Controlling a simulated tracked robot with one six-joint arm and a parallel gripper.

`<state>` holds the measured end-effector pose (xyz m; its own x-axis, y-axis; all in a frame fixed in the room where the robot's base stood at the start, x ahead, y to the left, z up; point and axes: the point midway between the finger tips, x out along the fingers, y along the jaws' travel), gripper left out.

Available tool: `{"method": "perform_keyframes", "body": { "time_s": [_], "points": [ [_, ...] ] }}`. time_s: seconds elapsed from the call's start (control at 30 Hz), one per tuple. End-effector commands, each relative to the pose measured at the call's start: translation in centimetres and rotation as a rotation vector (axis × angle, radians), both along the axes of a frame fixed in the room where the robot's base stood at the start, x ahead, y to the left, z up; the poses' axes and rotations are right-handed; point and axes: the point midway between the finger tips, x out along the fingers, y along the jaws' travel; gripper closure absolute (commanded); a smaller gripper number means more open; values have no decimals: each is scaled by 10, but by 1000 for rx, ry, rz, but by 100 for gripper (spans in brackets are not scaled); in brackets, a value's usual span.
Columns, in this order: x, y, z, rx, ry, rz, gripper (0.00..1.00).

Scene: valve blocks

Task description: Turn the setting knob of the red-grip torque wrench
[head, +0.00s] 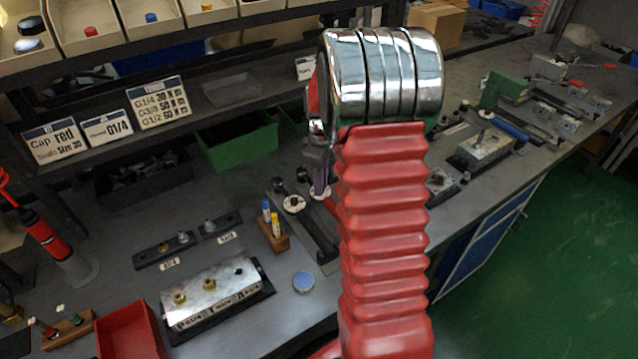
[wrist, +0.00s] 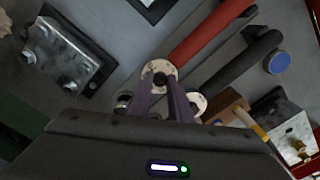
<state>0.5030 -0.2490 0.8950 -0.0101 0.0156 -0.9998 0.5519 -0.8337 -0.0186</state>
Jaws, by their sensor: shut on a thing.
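The red-grip torque wrench shows in the wrist view with its red grip (wrist: 212,30) running to the upper right. A pale ring (wrist: 172,70) with a dark setting knob (wrist: 160,79) is at its near end. My gripper (wrist: 163,88) has its purple fingers on either side of this knob and is shut on it. In the head view my gripper (head: 319,180) points down at the wrench end, and my arm hides most of the red grip. A black-grip wrench (wrist: 240,62) lies beside it, with its own pale ring; it also shows in the head view (head: 315,230).
A wooden holder (head: 273,238) with blue and yellow sticks stands close left of the wrenches. A blue round tin (head: 303,282) and a metal valve block (head: 212,292) sit in front. A green bin (head: 240,147) is behind. More metal blocks (head: 485,148) stand to the right.

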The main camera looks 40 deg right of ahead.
Motion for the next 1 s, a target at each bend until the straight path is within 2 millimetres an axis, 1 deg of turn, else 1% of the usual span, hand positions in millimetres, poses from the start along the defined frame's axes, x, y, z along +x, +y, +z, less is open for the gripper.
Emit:
{"method": "perform_keyframes", "body": {
  "time_s": [0.27,0.47,1.0],
  "points": [
    [0,-1,0,0,0,-74,100],
    [0,-1,0,0,1,-197,100],
    [-1,-1,0,0,1,-691,100]
  ]
}}
